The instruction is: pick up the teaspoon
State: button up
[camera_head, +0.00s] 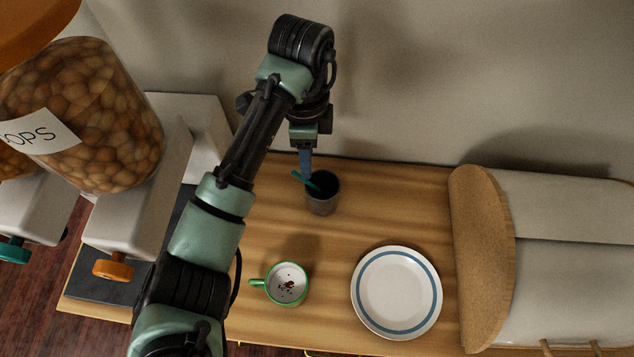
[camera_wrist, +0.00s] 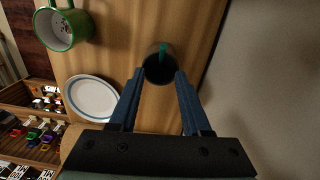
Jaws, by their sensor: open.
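The teaspoon (camera_head: 304,180) has a teal handle that sticks up out of a dark cup (camera_head: 323,204) and leans to the left over its rim. Its lower part is hidden inside the cup. In the wrist view the teaspoon (camera_wrist: 163,49) stands at the far side of the dark cup (camera_wrist: 159,74). My gripper (camera_wrist: 158,72) is open, with its blue fingers spread either side of the cup in that view. In the head view my gripper (camera_head: 305,178) points down just above the cup, close to the handle. Nothing is held between the fingers.
A green-rimmed white mug (camera_head: 287,283) and a blue-ringed white plate (camera_head: 397,292) stand nearer the front of the wooden shelf (camera_head: 335,335). A large bread bin (camera_head: 560,265) is at right. The wall is close behind the cup. Jar dispensers (camera_head: 80,115) stand at left.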

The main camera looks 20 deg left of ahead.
aim_at(312, 185)
notch_tip(312, 185, down, 3)
jog(key=shift+p, duration=0.3)
jog(key=f, duration=0.2)
jog(key=f+p, duration=0.1)
jog(key=f, duration=0.1)
jog(key=shift+w+d, duration=0.1)
jog(key=shift+d, duration=0.3)
jog(key=shift+f, duration=0.6)
